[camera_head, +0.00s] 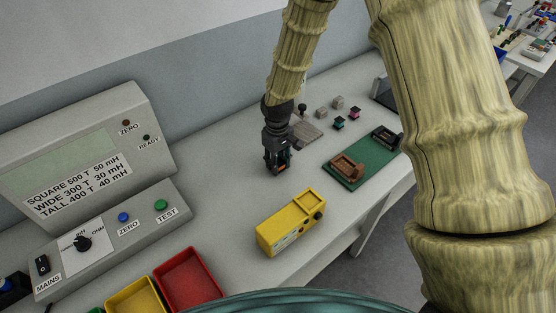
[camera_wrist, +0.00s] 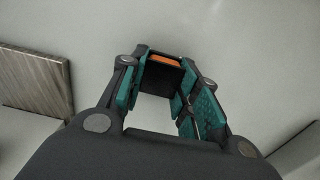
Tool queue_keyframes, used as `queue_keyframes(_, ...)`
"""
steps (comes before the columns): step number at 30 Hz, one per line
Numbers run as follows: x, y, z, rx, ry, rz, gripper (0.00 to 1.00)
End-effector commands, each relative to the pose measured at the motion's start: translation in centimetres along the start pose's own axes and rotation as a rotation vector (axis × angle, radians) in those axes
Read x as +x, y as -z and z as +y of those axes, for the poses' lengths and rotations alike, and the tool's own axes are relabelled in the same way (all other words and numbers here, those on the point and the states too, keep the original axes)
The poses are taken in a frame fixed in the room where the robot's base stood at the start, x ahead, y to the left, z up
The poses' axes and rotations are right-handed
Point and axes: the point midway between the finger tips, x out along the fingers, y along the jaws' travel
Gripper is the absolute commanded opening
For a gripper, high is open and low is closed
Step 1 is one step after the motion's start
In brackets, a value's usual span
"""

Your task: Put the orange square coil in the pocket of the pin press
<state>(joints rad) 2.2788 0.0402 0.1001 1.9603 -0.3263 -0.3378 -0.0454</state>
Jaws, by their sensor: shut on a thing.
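The orange square coil (camera_wrist: 166,62) is between my gripper's teal-padded fingers in the wrist view, with orange on top and a dark body below. In the head view a bit of its orange (camera_head: 283,168) shows at the fingertips. My gripper (camera_head: 278,168) is shut on it and points down over the grey table; whether the coil clears the surface is hard to tell. No part is clearly marked as the pin press. A yellow block (camera_head: 283,234) with a square recess and dark knob stands nearer, and a green board (camera_head: 363,160) carries a brown fixture (camera_head: 347,167) and a black fixture (camera_head: 384,138).
A ridged plate (camera_head: 309,130) is near my gripper. A meter console (camera_head: 110,235) and red bin (camera_head: 189,281) are at left. Table left of my gripper is clear.

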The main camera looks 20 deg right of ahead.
Motion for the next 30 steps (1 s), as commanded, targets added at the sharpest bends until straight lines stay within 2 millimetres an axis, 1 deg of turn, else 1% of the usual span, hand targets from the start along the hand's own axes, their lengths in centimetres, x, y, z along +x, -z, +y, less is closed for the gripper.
queue_keyframes(10,0.3,0.0,0.0,0.000,0.000,0.000,0.08)
queue_keyframes(11,0.2,0.0,0.0,0.000,0.000,0.001,0.37)
queue_keyframes(13,0.2,0.0,0.0,0.000,0.000,0.001,0.50)
queue_keyframes(14,0.2,0.0,0.0,0.000,0.000,0.001,0.53)
queue_keyframes(23,0.1,0.0,0.0,0.000,0.000,0.000,0.53)
queue_keyframes(27,-0.3,0.0,0.0,0.000,-0.001,0.001,0.53)
queue_keyframes(30,-1.1,0.1,0.0,0.000,-0.001,0.002,0.53)
